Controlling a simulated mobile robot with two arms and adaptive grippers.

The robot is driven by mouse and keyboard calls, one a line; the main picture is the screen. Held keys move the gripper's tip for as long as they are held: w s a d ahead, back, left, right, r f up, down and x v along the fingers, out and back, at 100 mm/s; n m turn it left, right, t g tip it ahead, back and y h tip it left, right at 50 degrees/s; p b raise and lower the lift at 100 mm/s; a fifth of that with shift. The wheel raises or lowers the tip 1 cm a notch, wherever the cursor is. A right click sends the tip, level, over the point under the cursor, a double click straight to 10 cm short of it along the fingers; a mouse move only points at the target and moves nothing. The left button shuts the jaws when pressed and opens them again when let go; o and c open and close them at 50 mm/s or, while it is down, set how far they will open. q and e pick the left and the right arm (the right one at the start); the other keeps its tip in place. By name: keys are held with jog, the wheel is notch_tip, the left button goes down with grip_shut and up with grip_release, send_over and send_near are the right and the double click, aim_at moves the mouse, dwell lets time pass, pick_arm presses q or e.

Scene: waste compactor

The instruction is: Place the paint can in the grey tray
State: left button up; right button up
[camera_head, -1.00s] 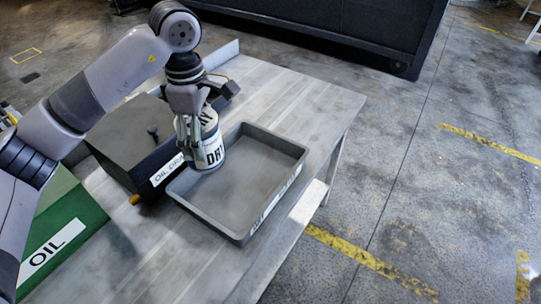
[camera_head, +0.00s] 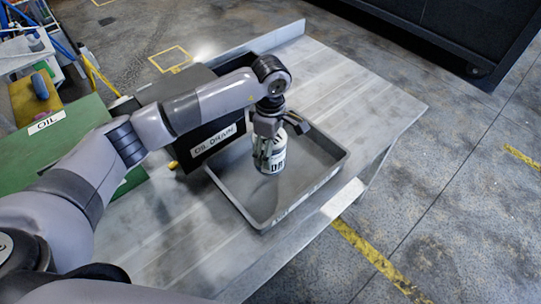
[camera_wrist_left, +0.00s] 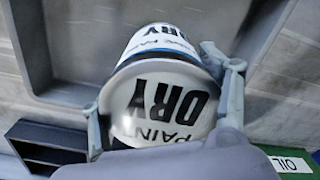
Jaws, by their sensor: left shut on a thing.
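The paint can (camera_head: 270,158) is white with dark lettering and hangs in my left gripper (camera_head: 267,146) over the grey tray (camera_head: 246,211). My left gripper is shut on the can, with one finger on each side of it in the left wrist view, where the can (camera_wrist_left: 165,100) fills the middle. The can looks upright, inside the tray's outline near its back left part. I cannot tell whether its base touches the tray floor. My right gripper is not in view.
The tray stands on a grey table (camera_head: 360,92). A dark box labelled OIL DRAIN (camera_head: 216,142) stands left of the tray, close to my arm. A green OIL container (camera_head: 52,135) is farther left. The table's right side is clear.

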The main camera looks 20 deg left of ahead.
pick_arm(q)
notch_tip(320, 180, down, 2)
jog(key=shift+f, duration=0.1)
notch_tip(320, 180, down, 3)
jog(key=shift+f+p, duration=0.1)
jog(key=shift+p, duration=0.65)
jog(key=shift+f, duration=0.25)
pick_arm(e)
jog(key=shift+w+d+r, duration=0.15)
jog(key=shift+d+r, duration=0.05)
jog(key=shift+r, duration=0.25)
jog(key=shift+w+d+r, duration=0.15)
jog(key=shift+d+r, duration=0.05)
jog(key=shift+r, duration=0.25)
pick_arm(q)
jog(key=shift+f, duration=0.1)
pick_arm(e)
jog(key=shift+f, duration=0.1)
pick_arm(q)
jog(key=shift+f+b, duration=0.1)
jog(key=shift+b, duration=0.2)
jog(key=o, duration=1.5)
jog(key=shift+o, duration=0.2)
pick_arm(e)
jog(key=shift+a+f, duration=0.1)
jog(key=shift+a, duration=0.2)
